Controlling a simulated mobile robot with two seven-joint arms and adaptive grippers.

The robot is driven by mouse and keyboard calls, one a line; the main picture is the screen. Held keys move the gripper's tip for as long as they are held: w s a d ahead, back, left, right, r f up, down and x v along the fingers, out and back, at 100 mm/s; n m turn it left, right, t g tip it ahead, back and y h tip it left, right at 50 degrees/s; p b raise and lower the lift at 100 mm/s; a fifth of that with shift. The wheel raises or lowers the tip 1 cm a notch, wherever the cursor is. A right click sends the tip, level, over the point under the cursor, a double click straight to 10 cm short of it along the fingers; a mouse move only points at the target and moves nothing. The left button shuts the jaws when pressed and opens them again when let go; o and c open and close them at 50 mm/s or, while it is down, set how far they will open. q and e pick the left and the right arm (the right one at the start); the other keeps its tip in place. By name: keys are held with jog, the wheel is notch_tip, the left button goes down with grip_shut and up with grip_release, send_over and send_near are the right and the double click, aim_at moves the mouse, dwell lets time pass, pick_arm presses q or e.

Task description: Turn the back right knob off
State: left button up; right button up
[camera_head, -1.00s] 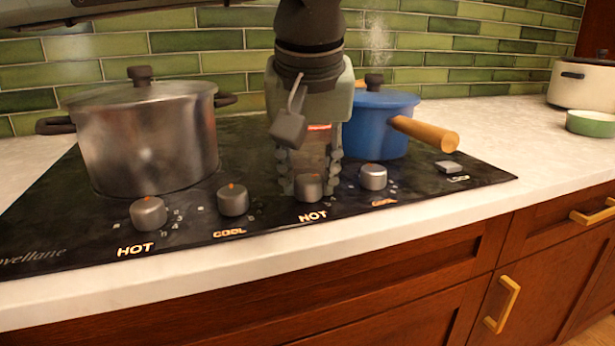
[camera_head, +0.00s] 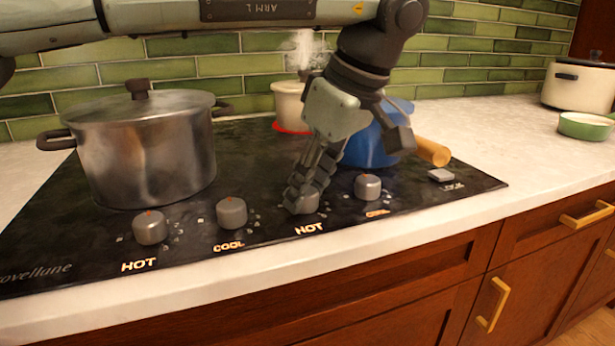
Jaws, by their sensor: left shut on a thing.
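My left gripper (camera_head: 303,193) reaches down from the upper right, tilted, and is shut on the third grey knob (camera_head: 309,204) from the left, above a label that looks like "HOT" or "NOT". The fingers hide part of this knob and its mark. Other knobs stand in the same row: one above "HOT" (camera_head: 150,228), one above "COOL" (camera_head: 232,212) and one to the right (camera_head: 367,187). The back burner (camera_head: 283,128) shows a red glow under a cream pot (camera_head: 287,104) with steam above it. My right gripper is not in view.
A large steel pot (camera_head: 147,150) stands on the left of the black cooktop (camera_head: 60,240). A blue pot (camera_head: 371,148) with a wooden handle (camera_head: 433,152) stands close behind my gripper. The counter at right (camera_head: 500,140) is mostly clear.

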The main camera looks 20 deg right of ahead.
pick_arm(q)
jog(key=shift+w+n+g+y+p, duration=0.1)
jog(key=shift+n+g+y+p, duration=0.35)
jog(key=shift+n, duration=0.85)
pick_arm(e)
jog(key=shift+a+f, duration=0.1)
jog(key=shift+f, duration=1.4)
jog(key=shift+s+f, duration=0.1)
pick_arm(q)
jog(key=o, duration=1.2)
jog(key=shift+c, duration=0.2)
jog(key=shift+d+r, duration=0.1)
jog(key=shift+r, duration=0.05)
jog(key=v, duration=1.1)
jog(key=shift+s+r, duration=0.25)
jog(key=shift+r, duration=0.1)
